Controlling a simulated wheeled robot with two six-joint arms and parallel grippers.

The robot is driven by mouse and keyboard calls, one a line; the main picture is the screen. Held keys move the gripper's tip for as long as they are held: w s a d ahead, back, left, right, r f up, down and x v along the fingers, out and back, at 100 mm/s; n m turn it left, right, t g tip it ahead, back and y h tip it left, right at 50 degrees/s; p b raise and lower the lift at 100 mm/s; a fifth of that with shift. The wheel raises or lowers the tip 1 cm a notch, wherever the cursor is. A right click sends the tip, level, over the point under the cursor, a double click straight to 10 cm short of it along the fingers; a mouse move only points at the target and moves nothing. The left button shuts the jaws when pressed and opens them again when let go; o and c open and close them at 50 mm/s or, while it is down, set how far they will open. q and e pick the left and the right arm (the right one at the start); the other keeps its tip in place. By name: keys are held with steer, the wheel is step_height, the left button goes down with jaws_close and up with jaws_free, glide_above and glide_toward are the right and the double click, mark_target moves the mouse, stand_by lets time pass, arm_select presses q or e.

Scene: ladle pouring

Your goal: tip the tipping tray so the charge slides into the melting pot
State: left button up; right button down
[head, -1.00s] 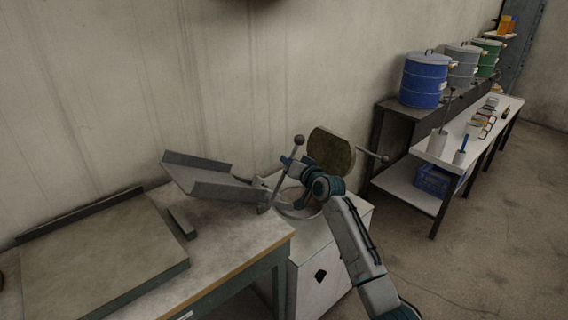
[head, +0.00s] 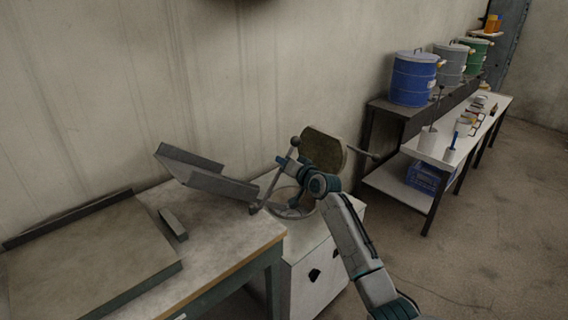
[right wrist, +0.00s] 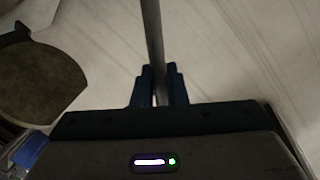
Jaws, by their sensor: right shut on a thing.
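The tipping tray (head: 215,182) is a grey open trough above the right end of the workbench. It is tilted, its left end raised and its right end low beside the melting pot. A grey lever rod with a ball knob (head: 295,142) stands at its low end. My right gripper (head: 284,165) is shut on this rod, which also shows between the fingers in the right wrist view (right wrist: 152,35). The melting pot (head: 308,213) is a round opening in a white cabinet, partly hidden by my arm. Its round lid (head: 325,148) stands open. I cannot make out any charge. My left gripper is not in view.
The workbench (head: 225,235) holds a large flat plate (head: 90,255) and a small grey block (head: 173,224). To the right, a shelf bears blue (head: 414,80), grey and green drums above a white bench (head: 440,150) with small tools. Open floor lies at the lower right.

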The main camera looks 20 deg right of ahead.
steer(key=c, duration=1.6)
jaws_free()
steer(key=shift+f, duration=0.1)
steer(key=shift+o, duration=0.3)
steer(key=shift+d, duration=0.15)
steer(key=b+v, duration=0.1)
steer(key=v, duration=0.9)
steer(key=shift+s+b, duration=0.4)
steer(key=shift+d, duration=0.15)
